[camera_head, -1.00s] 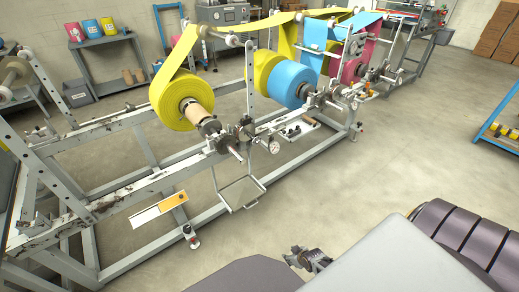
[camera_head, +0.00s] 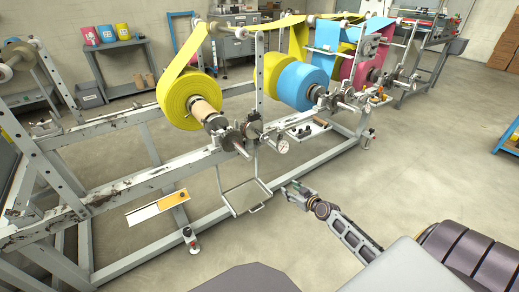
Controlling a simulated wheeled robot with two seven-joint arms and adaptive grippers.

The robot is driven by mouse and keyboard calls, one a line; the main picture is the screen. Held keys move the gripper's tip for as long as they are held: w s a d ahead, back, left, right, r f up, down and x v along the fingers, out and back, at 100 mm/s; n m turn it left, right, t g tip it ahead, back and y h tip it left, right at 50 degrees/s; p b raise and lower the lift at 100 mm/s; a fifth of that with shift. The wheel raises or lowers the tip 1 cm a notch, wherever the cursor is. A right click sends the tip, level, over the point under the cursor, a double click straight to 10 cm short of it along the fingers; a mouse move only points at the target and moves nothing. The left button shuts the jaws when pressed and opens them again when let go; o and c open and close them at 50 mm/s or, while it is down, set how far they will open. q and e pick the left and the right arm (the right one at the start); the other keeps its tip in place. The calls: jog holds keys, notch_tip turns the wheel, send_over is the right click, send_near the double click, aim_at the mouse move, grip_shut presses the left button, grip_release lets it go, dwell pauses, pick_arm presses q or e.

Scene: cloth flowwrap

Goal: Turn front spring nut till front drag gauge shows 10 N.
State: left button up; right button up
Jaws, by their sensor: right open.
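The front yellow roll (camera_head: 187,98) sits on a shaft across the grey machine frame. Its shaft end (camera_head: 240,151) sticks out toward me past dark round discs; the spring nut there is too small to make out clearly. A small white dial gauge (camera_head: 282,147), apparently the front drag gauge, stands just right of the shaft end; its reading is too small to read. My right gripper (camera_head: 287,191) is open and seemingly empty, below the gauge in the picture and apart from the shaft. My left gripper is not in view.
A wire-framed tray (camera_head: 246,196) hangs below the shaft end, left of my right gripper. A blue roll (camera_head: 300,86) and a pink roll (camera_head: 367,71) sit farther along the frame. The floor (camera_head: 420,165) to the right is clear.

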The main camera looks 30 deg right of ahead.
pick_arm(q)
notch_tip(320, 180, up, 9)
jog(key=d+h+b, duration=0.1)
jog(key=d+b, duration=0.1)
jog(key=b, duration=0.3)
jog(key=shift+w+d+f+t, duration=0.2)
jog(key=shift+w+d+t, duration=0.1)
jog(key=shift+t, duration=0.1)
pick_arm(e)
jog(key=w+r+t, duration=0.2)
jog(key=r, duration=0.6)
jog(key=w+r+n+t+y, duration=0.1)
jog(key=w+r+t, duration=0.1)
jog(key=r, duration=0.6)
jog(key=shift+w+a+r, duration=0.25)
jog(key=shift+w+r, duration=0.05)
jog(key=shift+r, duration=0.1)
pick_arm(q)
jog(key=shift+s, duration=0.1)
pick_arm(e)
jog(key=shift+w, duration=0.2)
